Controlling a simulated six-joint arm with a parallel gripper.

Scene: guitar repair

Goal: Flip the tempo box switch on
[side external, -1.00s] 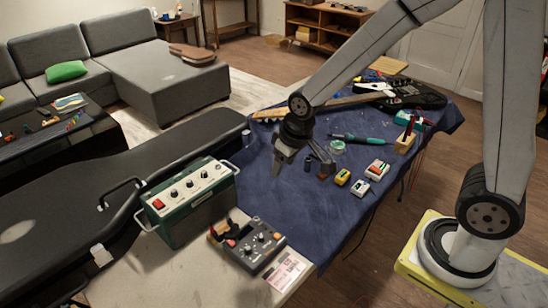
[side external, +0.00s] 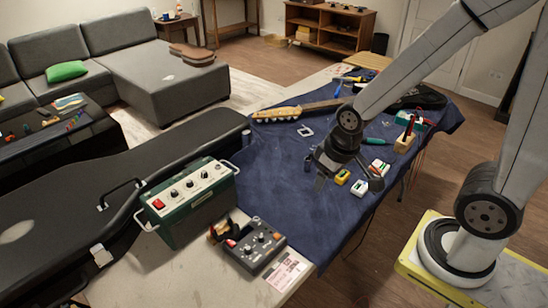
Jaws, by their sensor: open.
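A green box (side external: 188,213) with a pale top panel, several knobs and a red rocker switch (side external: 158,204) stands beside the black case. A smaller dark grey box (side external: 254,249) with several knobs and a small red part (side external: 231,243) lies in front of it on the pale tabletop. I cannot tell for sure which one is the tempo box, nor read any switch's position. My gripper (side external: 319,181) is open and empty above the blue cloth, pointing down, to the right of both boxes and apart from them.
A blue cloth (side external: 285,200) covers much of the table, clear between my gripper and the boxes. A guitar neck (side external: 275,114) lies at the back. Small yellow and white boxes (side external: 359,188) sit right of my gripper. A black case (side external: 70,200) lies at left; a printed card (side external: 287,270) lies in front.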

